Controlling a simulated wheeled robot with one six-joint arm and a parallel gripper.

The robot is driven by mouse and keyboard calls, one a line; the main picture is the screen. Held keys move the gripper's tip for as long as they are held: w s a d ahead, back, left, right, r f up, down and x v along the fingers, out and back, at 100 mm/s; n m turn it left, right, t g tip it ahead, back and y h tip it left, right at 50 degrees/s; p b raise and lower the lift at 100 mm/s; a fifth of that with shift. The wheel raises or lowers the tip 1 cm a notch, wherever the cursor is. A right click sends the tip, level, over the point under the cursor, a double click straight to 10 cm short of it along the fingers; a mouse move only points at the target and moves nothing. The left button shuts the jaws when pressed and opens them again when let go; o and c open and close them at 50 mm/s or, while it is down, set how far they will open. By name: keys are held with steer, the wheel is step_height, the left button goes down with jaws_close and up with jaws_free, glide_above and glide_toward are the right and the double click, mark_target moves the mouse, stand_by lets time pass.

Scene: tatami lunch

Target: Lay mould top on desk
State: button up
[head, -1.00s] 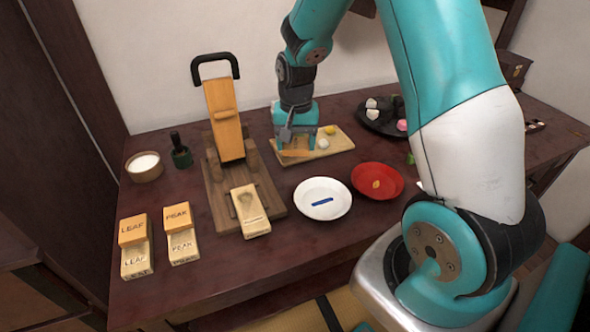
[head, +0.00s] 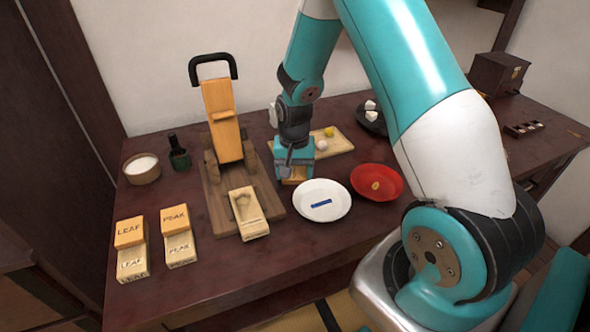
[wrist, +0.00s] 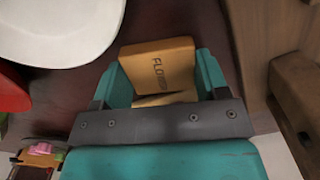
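The mould top is an orange wooden block marked with letters that read like FLOWER (wrist: 158,66). My gripper (head: 293,177) is shut on it, with teal fingers on either side in the wrist view. In the head view only a small part of the block (head: 293,182) shows under the fingers. It is low over the dark red desk (head: 300,245), between the wooden press and the white plate. I cannot tell whether it touches the desk. A pale open mould base with a carved hollow (head: 250,221) lies on the press board.
The white plate (head: 338,207) with a blue strip is close on the right, then a red bowl (head: 363,192). The press (head: 225,125) stands left. A cutting board (head: 338,144) lies behind. LEAF (head: 130,233) and PEAK (head: 174,220) moulds sit front left.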

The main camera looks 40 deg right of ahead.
mark_target(295, 173)
steer(key=o, duration=0.4)
steer(key=shift+c, duration=0.2)
step_height(295, 173, up, 12)
steer(key=p, duration=0.1)
steer(key=s+a+r+n+y, duration=0.1)
steer(key=s+a+r+n, duration=0.25)
steer(key=a, duration=0.25)
steer(key=s+a+r+n+y, duration=0.1)
steer(key=s+a+r+n, duration=0.1)
steer(key=a+r, duration=0.3)
steer(key=s+a+r+n+y, duration=0.1)
steer(key=s+a+n, duration=0.3)
steer(key=s, duration=0.4)
steer(key=s+a+r+n+y, duration=0.1)
steer(key=s+a+r+n, duration=0.3)
steer(key=s+a, duration=0.3)
steer(key=shift+s+n, duration=0.75)
steer(key=shift+s, duration=0.15)
steer(key=shift+a, duration=0.1)
